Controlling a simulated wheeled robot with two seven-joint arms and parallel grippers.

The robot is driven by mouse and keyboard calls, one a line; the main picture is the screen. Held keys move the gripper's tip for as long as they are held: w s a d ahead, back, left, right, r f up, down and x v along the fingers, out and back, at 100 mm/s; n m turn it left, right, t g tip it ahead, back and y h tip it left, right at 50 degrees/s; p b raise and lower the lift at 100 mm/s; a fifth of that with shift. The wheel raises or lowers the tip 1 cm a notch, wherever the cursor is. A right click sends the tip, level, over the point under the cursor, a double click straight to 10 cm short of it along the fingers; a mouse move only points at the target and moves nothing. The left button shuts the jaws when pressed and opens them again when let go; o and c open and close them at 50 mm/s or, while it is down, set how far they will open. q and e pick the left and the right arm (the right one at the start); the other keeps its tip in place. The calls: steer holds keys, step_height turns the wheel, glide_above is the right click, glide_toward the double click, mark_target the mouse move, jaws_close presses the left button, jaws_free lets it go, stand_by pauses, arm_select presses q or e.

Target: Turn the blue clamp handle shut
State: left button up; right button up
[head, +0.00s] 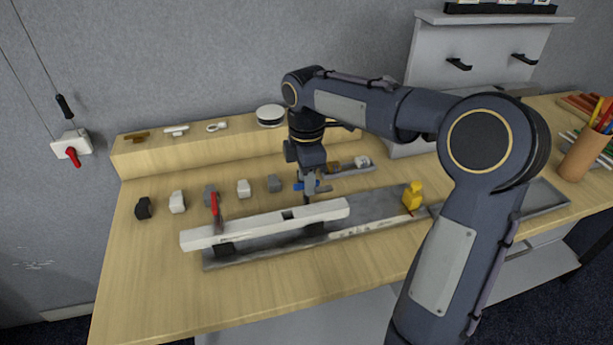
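The blue clamp handle (298,186) shows as a small blue piece behind the right part of a long white bar (265,224). My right gripper (309,188) points down at the blue handle from above and hides much of it. The fingers are small and overlap the handle, so I cannot tell whether they are open, shut or touching it. A red clamp handle (214,204) stands upright near the bar's left end. The bar lies over dark supports on a grey base plate (345,236). My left gripper is not in view.
A yellow block (412,196) stands on the plate to the right. Several dark and pale small blocks (243,188) line the table behind the bar. A wooden ledge (190,155) runs along the back. A pencil cup (583,155) stands far right. The table's front left is clear.

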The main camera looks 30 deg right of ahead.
jaws_close()
steer(key=shift+r+m, duration=0.1)
steer(key=shift+m, duration=0.2)
steer(key=shift+m+p, duration=0.7)
steer(key=shift+m, duration=0.3)
steer(key=m+p, duration=0.1)
steer(key=m, duration=0.2)
steer(key=shift+m, duration=0.3)
steer(key=m+p, duration=0.1)
steer(key=m, duration=0.5)
steer(key=shift+p, duration=0.35)
steer(key=m+p, duration=0.1)
steer(key=m, duration=0.4)
steer(key=shift+m, duration=0.3)
